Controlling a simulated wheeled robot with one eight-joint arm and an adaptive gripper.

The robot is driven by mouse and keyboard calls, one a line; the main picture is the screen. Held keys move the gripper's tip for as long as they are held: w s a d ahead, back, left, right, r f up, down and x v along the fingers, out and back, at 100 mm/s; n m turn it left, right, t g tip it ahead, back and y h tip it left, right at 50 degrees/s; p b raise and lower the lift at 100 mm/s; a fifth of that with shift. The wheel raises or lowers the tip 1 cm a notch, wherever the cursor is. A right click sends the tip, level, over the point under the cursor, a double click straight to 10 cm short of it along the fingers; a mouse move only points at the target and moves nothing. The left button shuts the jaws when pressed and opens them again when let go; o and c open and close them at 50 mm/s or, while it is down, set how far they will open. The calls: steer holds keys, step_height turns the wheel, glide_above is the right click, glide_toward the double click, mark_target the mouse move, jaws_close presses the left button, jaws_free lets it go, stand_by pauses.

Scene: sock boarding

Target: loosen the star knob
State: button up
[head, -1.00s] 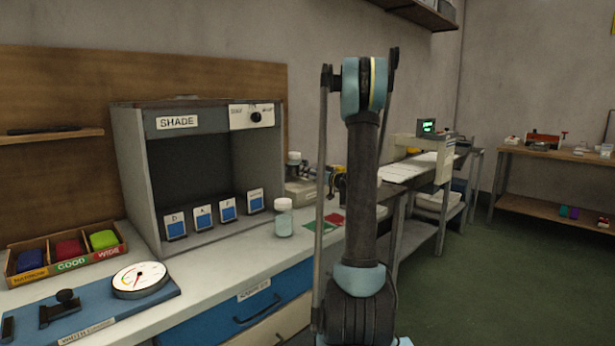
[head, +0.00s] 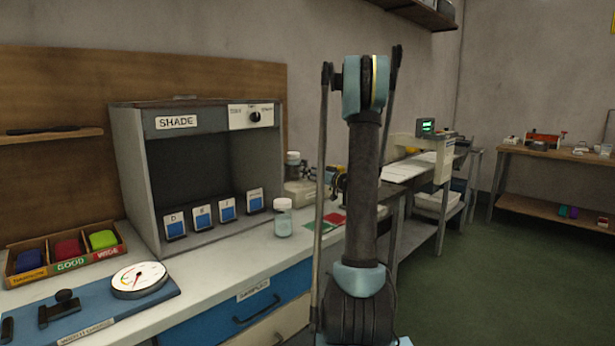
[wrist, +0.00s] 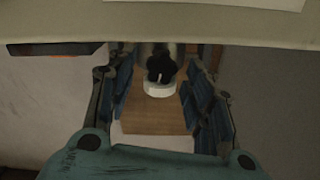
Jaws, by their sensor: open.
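In the wrist view, the dark lobed star knob (wrist: 161,65) shows between the finger tips, just under a pale panel edge. A white round collar (wrist: 158,88) sits directly below it in the picture. My gripper (wrist: 156,75) is open, with one blue-padded finger on each side of the knob. Gaps show between the fingers and the knob, and I see no contact. In the head view, I cannot make out the gripper or the star knob; my arm stands in front of part of the bench.
A pale panel (wrist: 200,27) crosses the top of the wrist view, close over the fingers. A brown wooden surface (wrist: 155,115) lies between them. In the head view, the shade booth (head: 128,170), a jar (head: 283,220) and a dial gauge (head: 139,280) stand on the bench. Green floor (head: 450,290) is open at right.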

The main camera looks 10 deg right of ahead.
steer(key=v, duration=1)
